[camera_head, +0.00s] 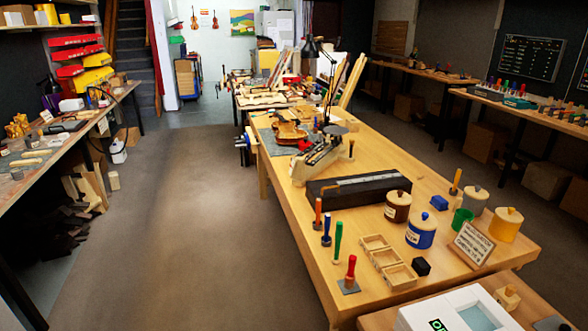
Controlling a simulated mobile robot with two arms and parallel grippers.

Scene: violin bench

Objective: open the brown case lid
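A long, very dark box (343,194) lies on the wooden bench, with a grey strip along its top. It looks black-brown and may be the brown case; I cannot tell whether its lid is shut. No other brown case stands out clearly. Neither of my grippers is in view.
The long wooden bench (400,165) runs away from me. Near the dark box stand a brown jar (397,207), a blue jar (421,232), upright handled tools, a small divided wooden tray (375,242) and a sign (472,245). A violin body (289,132) lies farther back. The floor (200,230) at left is clear.

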